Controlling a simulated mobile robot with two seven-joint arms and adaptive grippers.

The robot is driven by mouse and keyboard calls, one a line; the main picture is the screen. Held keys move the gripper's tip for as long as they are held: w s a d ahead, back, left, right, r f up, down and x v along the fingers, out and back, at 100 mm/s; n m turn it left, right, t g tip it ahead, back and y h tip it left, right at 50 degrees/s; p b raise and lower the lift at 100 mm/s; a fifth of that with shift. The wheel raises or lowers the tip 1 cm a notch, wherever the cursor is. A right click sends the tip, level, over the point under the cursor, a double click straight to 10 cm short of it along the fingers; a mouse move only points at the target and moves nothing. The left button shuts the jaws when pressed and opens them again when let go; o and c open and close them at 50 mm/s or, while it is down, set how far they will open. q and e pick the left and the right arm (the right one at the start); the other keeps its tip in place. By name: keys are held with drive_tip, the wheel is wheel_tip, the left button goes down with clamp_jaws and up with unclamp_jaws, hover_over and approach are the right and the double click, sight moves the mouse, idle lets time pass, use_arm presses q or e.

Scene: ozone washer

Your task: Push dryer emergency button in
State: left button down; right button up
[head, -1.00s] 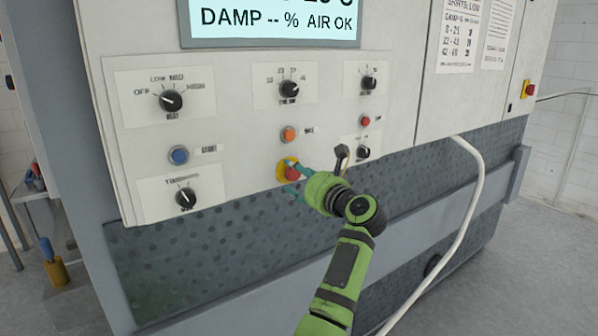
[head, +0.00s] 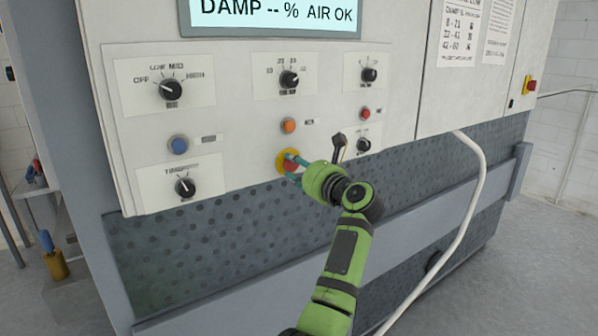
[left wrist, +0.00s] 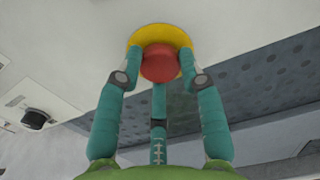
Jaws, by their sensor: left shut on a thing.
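The dryer emergency button is a red mushroom head (left wrist: 161,63) on a yellow round base on the lower middle of the white control panel. In the head view the button (head: 290,165) is partly covered by my fingers. My left gripper (head: 293,164) has its green-teal fingers around the red head. In the left wrist view my left gripper (left wrist: 160,82) has one finger on each side of the head and a third below it, shut on it. I cannot tell how deep the button sits. My right gripper is not in view.
An orange button (head: 288,125) sits just above, and a blue button (head: 178,145) is to the left. Several black knobs surround them, one (head: 363,145) close to my wrist. A white hose (head: 470,210) hangs to the right. Another red button (head: 529,85) is at far right.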

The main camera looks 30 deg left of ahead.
use_arm(q)
drive_tip(key=c, duration=0.8)
unclamp_jaws()
drive_tip(key=shift+a+r, duration=0.15)
drive_tip(key=shift+o, duration=0.3)
drive_tip(key=shift+w+a+f, duration=0.1)
drive_tip(key=shift+a+f, duration=0.05)
drive_tip(key=shift+f, duration=0.05)
drive_tip(key=v, duration=0.7)
drive_tip(key=shift+d, duration=0.3)
